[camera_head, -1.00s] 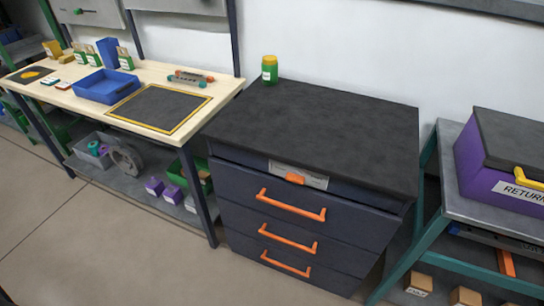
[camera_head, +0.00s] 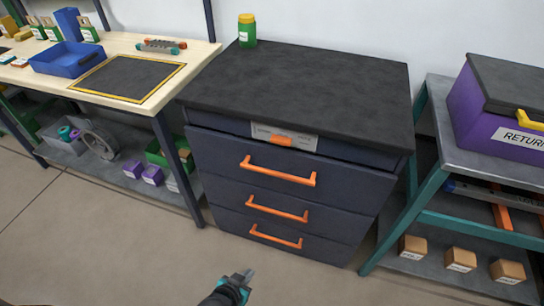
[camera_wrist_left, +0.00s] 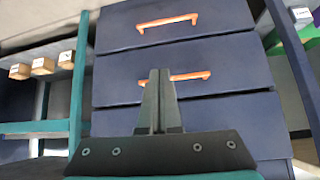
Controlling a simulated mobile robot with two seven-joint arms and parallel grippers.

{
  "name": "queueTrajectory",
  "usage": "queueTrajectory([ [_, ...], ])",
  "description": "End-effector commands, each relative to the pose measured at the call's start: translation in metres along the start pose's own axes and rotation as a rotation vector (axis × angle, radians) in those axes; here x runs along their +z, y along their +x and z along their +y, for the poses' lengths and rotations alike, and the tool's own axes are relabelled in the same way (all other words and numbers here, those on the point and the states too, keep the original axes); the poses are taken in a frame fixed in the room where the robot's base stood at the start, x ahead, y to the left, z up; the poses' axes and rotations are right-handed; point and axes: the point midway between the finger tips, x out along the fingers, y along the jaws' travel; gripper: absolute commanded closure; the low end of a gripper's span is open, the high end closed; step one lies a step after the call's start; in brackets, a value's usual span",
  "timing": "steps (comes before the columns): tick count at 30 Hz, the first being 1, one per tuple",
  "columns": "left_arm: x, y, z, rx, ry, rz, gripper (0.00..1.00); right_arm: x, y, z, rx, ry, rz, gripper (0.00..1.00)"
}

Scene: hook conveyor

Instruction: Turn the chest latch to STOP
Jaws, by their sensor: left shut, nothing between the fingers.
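The dark chest of drawers (camera_head: 210,172) stands in the middle of the head view, with three orange drawer handles. The orange latch (camera_head: 282,141) sits on a pale label plate (camera_head: 308,142) just below the chest top. The print on the plate is too small to read. My left gripper (camera_head: 247,275) is low in front of the chest, well below and apart from the latch, shut and empty. In the left wrist view its shut fingers (camera_wrist_left: 159,75) point at the drawers, with an orange handle (camera_wrist_left: 190,76) behind them. The latch is not in the wrist view. My right gripper is not seen.
A green jar with a yellow lid (camera_head: 247,32) stands on the chest's back left corner. A wooden workbench (camera_head: 205,62) with a blue tray (camera_head: 70,57) is on the left. A teal-framed table (camera_head: 440,178) with a purple box (camera_head: 480,110) is on the right. The floor in front is clear.

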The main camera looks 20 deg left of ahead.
Motion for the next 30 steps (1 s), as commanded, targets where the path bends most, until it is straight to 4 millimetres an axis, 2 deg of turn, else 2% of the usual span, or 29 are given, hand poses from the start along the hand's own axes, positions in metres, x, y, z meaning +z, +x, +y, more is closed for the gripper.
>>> queueTrajectory([
  [1,-0.028,0.021,-0.003,-0.008,-0.008,0.106,1.0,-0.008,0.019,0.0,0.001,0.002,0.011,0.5],
  [3,-0.073,0.03,-0.009,-0.019,-0.017,0.241,1.0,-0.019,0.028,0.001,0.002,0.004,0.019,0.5],
  [6,-0.135,0.033,-0.017,-0.035,-0.029,0.434,1.0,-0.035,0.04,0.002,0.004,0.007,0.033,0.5],
  [8,-0.17,0.028,-0.022,-0.046,-0.034,0.55,1.0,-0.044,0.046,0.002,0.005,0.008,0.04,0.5],
  [12,-0.239,0.004,-0.034,-0.07,-0.042,0.803,1.0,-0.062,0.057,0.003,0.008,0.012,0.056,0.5],
  [15,-0.273,-0.02,-0.04,-0.085,-0.047,0.947,1.0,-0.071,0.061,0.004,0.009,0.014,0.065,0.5],
  [18,-0.296,-0.041,-0.044,-0.096,-0.049,1.054,1.0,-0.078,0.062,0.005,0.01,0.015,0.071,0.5],
  [21,-0.309,-0.056,-0.047,-0.103,-0.05,1.119,1.0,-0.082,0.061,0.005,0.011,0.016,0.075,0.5],
  [25,-0.315,-0.064,-0.049,-0.107,-0.051,1.15,1.0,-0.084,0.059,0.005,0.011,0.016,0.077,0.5],
  [30,-0.316,-0.065,-0.049,-0.107,-0.05,1.15,1.0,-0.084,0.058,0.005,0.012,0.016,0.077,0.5],
])
